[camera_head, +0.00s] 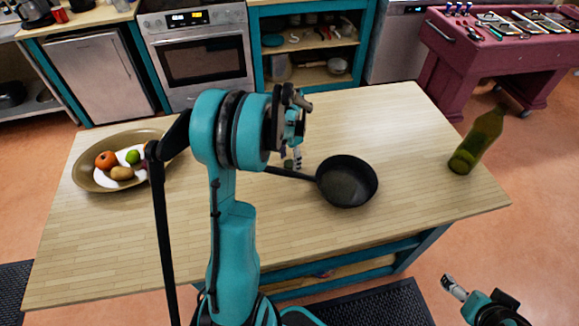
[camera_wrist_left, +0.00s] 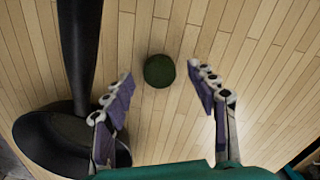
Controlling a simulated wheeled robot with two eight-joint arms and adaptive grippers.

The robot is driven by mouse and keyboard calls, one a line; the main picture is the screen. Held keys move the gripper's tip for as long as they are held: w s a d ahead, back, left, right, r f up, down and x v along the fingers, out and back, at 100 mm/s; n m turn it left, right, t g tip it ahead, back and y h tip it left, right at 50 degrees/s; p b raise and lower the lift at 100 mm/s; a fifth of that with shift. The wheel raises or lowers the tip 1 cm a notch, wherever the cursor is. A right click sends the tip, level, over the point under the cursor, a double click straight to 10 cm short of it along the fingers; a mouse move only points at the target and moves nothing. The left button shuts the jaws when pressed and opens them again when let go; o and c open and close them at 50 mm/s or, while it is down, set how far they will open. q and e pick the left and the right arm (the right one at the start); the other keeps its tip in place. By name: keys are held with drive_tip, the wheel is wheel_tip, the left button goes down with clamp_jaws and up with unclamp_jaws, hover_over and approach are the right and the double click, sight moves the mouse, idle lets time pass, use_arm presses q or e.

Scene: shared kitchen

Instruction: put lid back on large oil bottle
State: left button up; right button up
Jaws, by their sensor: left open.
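The large oil bottle (camera_head: 478,143) is green glass and stands upright near the right end of the wooden table. A small dark green round lid (camera_wrist_left: 159,71) lies on the table; in the head view the lid (camera_head: 289,164) shows just under my left gripper (camera_head: 292,158), beside the pan handle. In the left wrist view my left gripper (camera_wrist_left: 160,78) is open, with the lid between and slightly beyond its fingertips, apart from both. My right gripper (camera_head: 453,287) is at the lower right, off the table; its finger gap is unclear.
A black frying pan (camera_head: 346,183) sits right of the lid, its handle (camera_head: 290,174) close to my left fingers. An oval bowl of fruit (camera_head: 85,176) is at the left of the table (camera_head: 400,120). The table between pan and bottle is clear.

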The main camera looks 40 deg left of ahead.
sight(289, 163)
use_arm(q)
drive_tip(key=shift+f, duration=0.55)
drive_tip(key=shift+c, duration=0.3)
drive_tip(key=c, duration=0.7)
drive_tip(key=shift+r, duration=0.2)
wheel_tip(289, 163, up, 4)
drive_tip(key=shift+r+p, duration=0.2)
drive_tip(key=shift+p, duration=0.65)
drive_tip(key=w+d+r, duration=0.1)
drive_tip(key=w+r, duration=0.1)
drive_tip(key=w, duration=0.1)
drive_tip(key=w+d+r+p, duration=0.1)
drive_tip(key=w+d+r, duration=0.1)
drive_tip(key=w, duration=0.2)
drive_tip(key=w+d+r+p, duration=0.1)
drive_tip(key=w+r, duration=0.1)
drive_tip(key=w, duration=0.1)
drive_tip(key=shift+w+d+r, duration=0.15)
drive_tip(key=shift+w+d, duration=0.1)
drive_tip(key=shift+w, duration=0.15)
